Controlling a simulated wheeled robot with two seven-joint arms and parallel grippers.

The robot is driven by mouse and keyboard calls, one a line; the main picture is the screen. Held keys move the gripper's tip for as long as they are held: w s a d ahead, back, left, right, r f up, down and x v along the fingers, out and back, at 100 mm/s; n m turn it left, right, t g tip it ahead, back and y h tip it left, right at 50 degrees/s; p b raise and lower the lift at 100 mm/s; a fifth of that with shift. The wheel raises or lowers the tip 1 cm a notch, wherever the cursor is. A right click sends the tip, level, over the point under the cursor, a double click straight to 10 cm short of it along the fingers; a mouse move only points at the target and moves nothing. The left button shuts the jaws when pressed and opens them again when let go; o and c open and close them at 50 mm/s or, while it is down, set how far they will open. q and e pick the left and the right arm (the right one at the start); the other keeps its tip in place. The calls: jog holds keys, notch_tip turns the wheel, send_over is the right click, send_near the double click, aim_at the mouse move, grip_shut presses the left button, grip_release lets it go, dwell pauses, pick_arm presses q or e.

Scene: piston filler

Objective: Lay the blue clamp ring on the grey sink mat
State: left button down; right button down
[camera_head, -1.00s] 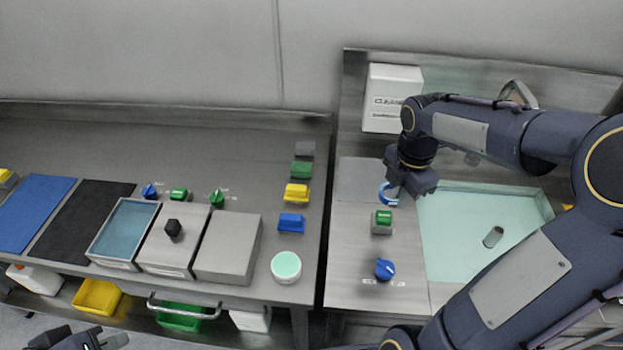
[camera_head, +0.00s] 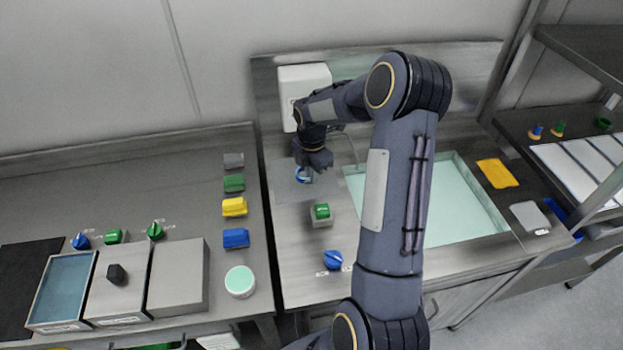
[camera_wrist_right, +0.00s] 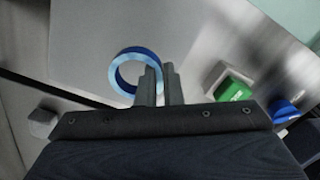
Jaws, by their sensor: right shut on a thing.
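The blue clamp ring (camera_head: 298,175) is at my right gripper (camera_head: 305,172) in the head view, over the right part of the grey sink mat (camera_head: 284,191). In the right wrist view, the fingers (camera_wrist_right: 160,86) are shut on one side of the ring (camera_wrist_right: 114,74), whose open loop extends to the left. The grey mat (camera_wrist_right: 85,35) spreads behind the ring there. I cannot tell whether the ring touches the mat. The gripper partly hides the ring in the head view. My left gripper is out of view.
A green-topped block (camera_head: 321,214) and a blue knob (camera_head: 333,260) stand in front of the mat. The sink basin (camera_head: 465,215) lies to the right, partly hidden by my right arm. Coloured blocks line the left counter.

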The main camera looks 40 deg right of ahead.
jog(key=shift+w+d+f, duration=0.1)
jog(key=shift+w+f, duration=0.1)
jog(key=shift+f, duration=1.6)
jog(key=shift+f, duration=0.1)
jog(key=shift+f, duration=0.15)
jog(key=c, duration=1.6)
grip_release()
